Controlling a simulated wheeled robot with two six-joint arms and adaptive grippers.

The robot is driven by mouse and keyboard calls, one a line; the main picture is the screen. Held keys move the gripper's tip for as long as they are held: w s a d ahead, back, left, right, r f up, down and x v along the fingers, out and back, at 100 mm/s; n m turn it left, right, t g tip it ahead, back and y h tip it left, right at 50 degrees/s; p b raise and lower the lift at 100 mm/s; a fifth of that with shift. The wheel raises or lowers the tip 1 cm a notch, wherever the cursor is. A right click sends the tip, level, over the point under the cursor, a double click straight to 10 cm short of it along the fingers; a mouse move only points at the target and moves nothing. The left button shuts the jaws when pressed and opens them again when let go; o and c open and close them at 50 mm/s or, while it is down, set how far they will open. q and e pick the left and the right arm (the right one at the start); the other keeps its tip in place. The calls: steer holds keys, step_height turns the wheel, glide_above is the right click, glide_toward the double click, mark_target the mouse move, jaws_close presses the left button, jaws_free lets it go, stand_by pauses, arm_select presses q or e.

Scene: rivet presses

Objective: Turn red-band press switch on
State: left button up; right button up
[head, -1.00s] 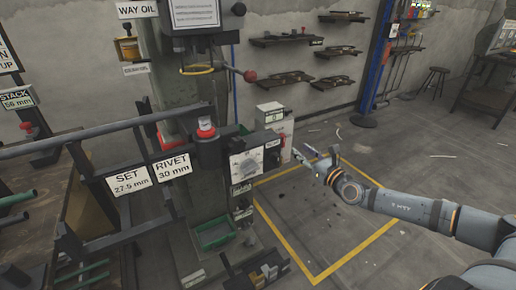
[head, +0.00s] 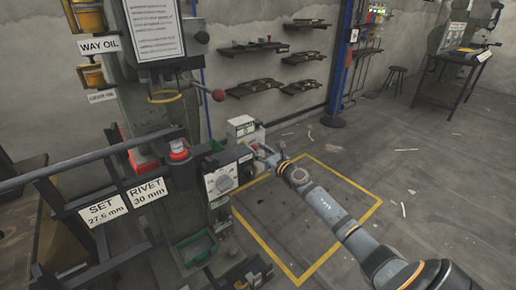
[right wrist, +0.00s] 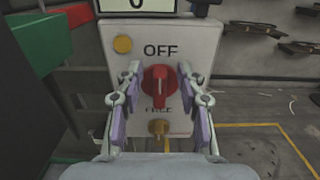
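The press (head: 170,60) stands at centre left in the head view. A light switch box (head: 243,126) stands behind its right side. In the right wrist view the switch box (right wrist: 188,40) fills the middle. It carries a red rotary switch (right wrist: 160,88) with its handle upright, the word OFF above and a partly covered label below. My right gripper (right wrist: 158,108) is open, with one finger on each side of the red switch. I cannot tell whether the fingers touch it. In the head view my right gripper (head: 264,152) is at the box, its fingertips hard to make out. My left gripper is not in view.
A red ball-ended lever (head: 218,95) sticks out above. A yellow button (right wrist: 122,44) and a brass fitting (right wrist: 158,128) are on the box. Yellow-outlined floor (head: 330,172) lies clear on the right.

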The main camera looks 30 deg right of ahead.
steer(key=shift+w, duration=0.2)
steer(key=shift+c, duration=0.3)
jaws_close()
